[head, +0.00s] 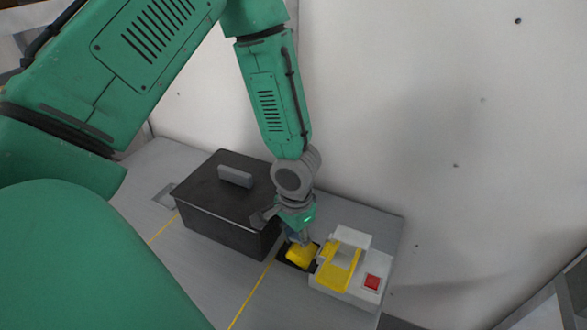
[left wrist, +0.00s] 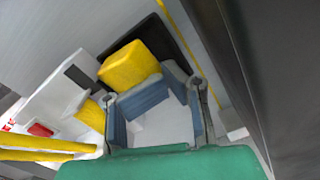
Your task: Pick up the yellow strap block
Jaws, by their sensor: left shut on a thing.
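The yellow strap block (head: 300,254) is at the dark recess or pad (head: 283,258) between the black box and the white device. My left gripper (head: 299,240) points down at it from above and is shut on it. In the left wrist view the block (left wrist: 128,65) shows just beyond the blue-grey fingers of the gripper (left wrist: 152,88), over the dark pad (left wrist: 176,38). I cannot tell whether the block is clear of the pad. The fingers hide part of the block. My right gripper is not in view.
A black lidded box (head: 215,215) stands close left of the gripper. The white device (head: 345,286) with a yellow frame (head: 338,266) and a red button (head: 372,282) stands close right. A yellow line (head: 250,295) runs along the grey table (head: 190,285). A pale wall rises behind.

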